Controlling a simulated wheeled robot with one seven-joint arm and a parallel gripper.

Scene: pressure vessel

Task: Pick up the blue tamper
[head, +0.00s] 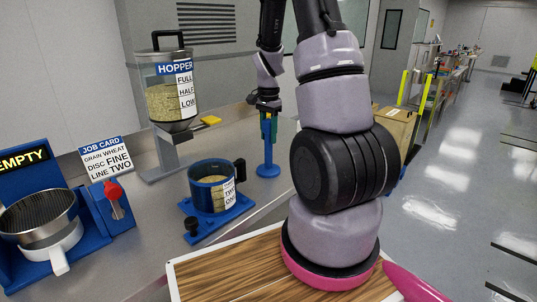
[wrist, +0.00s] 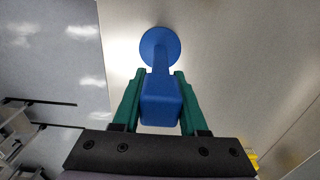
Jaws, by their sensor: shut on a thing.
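The blue tamper (head: 268,155) stands upright on the metal bench in the head view, its round foot at or just above the surface; I cannot tell which. In the wrist view the tamper (wrist: 160,100) shows its block-shaped handle between the green fingers and its round disc beyond. My gripper (head: 267,122) points down over the tamper, and in the wrist view my gripper (wrist: 158,98) has a finger on each side of the handle. It is shut on the handle.
Left of the tamper is a blue-based cup (head: 212,192) with grain. The hopper (head: 168,95) stands behind it. A yellow item (head: 210,120) lies near the hopper.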

